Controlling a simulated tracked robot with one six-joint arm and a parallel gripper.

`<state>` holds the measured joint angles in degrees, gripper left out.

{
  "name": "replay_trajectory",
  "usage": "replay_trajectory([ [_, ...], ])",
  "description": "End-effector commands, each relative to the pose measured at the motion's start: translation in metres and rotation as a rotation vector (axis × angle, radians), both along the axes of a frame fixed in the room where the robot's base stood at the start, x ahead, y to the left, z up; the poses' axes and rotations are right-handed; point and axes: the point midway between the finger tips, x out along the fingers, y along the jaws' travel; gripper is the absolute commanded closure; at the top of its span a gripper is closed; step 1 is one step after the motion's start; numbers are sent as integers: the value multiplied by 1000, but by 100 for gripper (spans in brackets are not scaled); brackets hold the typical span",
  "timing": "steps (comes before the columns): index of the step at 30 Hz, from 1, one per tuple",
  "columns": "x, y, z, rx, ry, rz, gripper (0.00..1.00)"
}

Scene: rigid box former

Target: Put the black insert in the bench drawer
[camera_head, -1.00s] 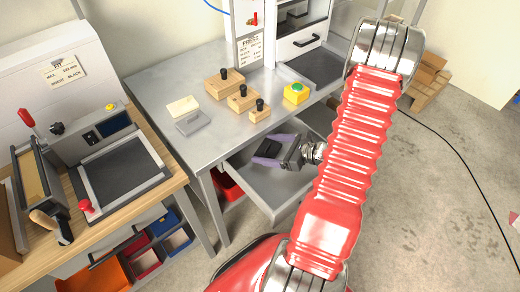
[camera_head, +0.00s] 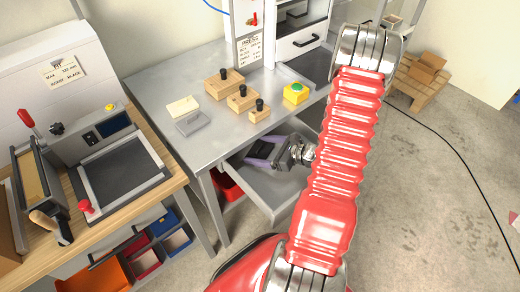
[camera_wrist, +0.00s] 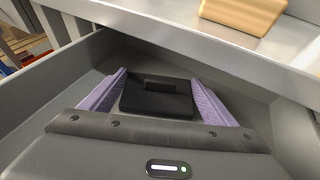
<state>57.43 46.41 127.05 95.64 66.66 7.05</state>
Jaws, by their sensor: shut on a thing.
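The black insert (camera_wrist: 157,98) is a flat dark plate with a raised grip bar. It sits between the purple fingers of my gripper (camera_wrist: 160,92), which is shut on it. In the head view my gripper (camera_head: 262,153) is over the open bench drawer (camera_head: 285,187), inside its walls. The drawer is grey and pulled out from under the bench top; its side wall and floor also show in the wrist view (camera_wrist: 62,68). I cannot tell whether the insert touches the drawer floor.
The grey bench (camera_head: 165,90) carries several wooden blocks with black knobs (camera_head: 225,84), a yellow box with a green button (camera_head: 296,93) and a press (camera_head: 262,30). A wooden bench with a sealing machine (camera_head: 105,150) stands at left.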

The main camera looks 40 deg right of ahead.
Motion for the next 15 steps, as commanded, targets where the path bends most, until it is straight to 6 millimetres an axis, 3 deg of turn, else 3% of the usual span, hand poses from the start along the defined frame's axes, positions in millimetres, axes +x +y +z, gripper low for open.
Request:
replay_trajectory([
  [2,0,0,-2,0,0,0,40],
  [3,0,0,-2,0,0,0,18],
  [11,0,0,-2,0,0,0,0],
  [15,0,0,-2,0,0,0,0],
])
